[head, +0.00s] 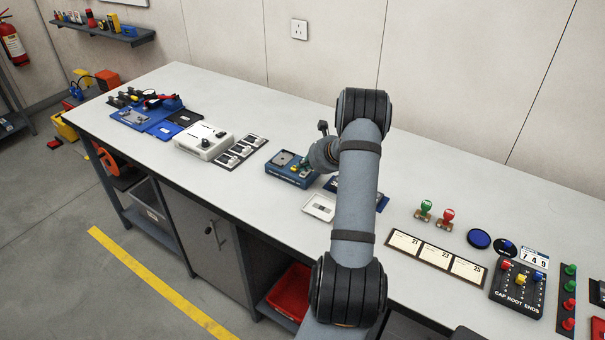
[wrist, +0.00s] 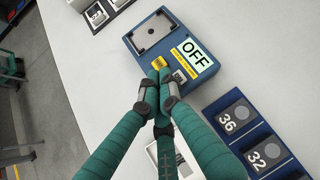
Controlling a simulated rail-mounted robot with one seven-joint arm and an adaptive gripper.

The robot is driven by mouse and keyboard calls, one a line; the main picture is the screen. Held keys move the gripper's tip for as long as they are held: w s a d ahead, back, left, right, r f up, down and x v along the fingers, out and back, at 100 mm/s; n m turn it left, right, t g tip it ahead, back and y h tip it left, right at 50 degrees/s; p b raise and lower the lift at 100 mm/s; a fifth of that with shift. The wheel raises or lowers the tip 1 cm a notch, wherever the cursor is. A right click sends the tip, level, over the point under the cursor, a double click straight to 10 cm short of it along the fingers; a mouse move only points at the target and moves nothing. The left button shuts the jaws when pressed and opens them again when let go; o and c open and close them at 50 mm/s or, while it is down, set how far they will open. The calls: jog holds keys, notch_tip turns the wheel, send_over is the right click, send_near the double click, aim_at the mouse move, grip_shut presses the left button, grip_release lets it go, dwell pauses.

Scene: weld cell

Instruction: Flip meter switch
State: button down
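The meter is a blue box (head: 291,170) on the bench, left of my arm in the head view. A small yellow part (wrist: 158,62), which looks like the switch, sits beside the display. My gripper's teal fingers (wrist: 159,74) come together right at this part, over the meter's front side. The fingertips look closed against each other. They partly hide the switch area, and I cannot tell whether they touch it.
A blue tray (wrist: 251,140) with plates numbered 36 and 32 lies right of the meter. A white framed card (head: 319,207) lies in front of it. A white device (head: 204,141) and a dark strip of switches (head: 241,151) stand to the left. The bench behind is clear.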

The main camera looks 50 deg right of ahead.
aim_at(304, 176)
notch_tip(304, 176, up, 5)
jog(key=p, duration=0.4)
dwell(0.3)
jog(key=shift+f+b, duration=1)
jog(key=shift+f, duration=0.1)
jog(key=shift+r+p, duration=0.5)
jog(key=shift+p, duration=0.35)
jog(key=shift+r+p, duration=0.2)
jog(key=shift+p, duration=0.8)
notch_tip(304, 176, up, 4)
jog(key=p, duration=0.3)
jog(key=shift+r, duration=0.25)
